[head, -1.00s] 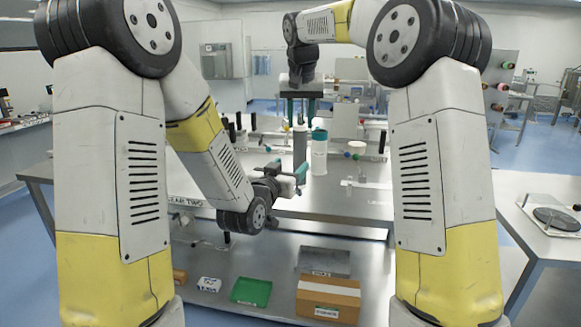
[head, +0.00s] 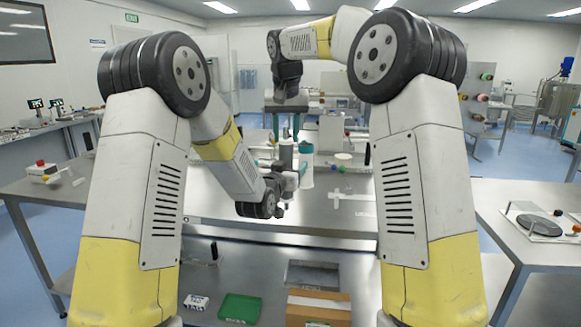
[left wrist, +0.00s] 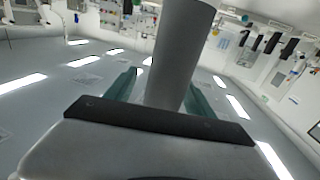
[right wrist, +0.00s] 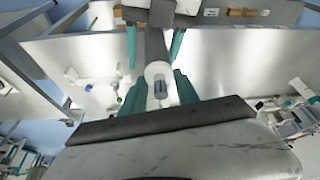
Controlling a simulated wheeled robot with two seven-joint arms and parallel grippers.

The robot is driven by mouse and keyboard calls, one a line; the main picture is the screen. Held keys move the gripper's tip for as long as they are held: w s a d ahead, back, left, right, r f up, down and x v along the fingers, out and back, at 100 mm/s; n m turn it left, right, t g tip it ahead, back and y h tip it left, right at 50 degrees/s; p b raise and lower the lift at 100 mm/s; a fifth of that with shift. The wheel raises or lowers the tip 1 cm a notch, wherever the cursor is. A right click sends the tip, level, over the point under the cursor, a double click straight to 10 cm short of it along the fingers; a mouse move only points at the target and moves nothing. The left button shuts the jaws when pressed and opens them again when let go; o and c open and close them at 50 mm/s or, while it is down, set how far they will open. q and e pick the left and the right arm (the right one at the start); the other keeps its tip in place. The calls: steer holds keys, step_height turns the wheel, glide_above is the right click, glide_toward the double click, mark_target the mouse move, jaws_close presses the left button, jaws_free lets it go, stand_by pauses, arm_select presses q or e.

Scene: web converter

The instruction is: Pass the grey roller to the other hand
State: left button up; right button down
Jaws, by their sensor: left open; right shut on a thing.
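The grey roller (head: 286,155) hangs upright under my right gripper (head: 285,133), which points down and is shut on its upper end. In the right wrist view the roller's pale end (right wrist: 158,75) sits between the teal fingers. My left gripper (head: 288,183) is at the roller's lower part, below the right gripper. In the left wrist view the roller (left wrist: 183,55) stands between the open teal fingers (left wrist: 160,88). Whether those fingers touch it cannot be told. The roller's lower end is partly hidden by my left gripper in the head view.
The steel table (head: 235,215) has free room in front. A side table (head: 535,240) stands at right.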

arm_select(q)
jaws_close()
arm_select(e)
steer(key=c, duration=0.8)
jaws_free()
steer(key=shift+c, duration=0.2)
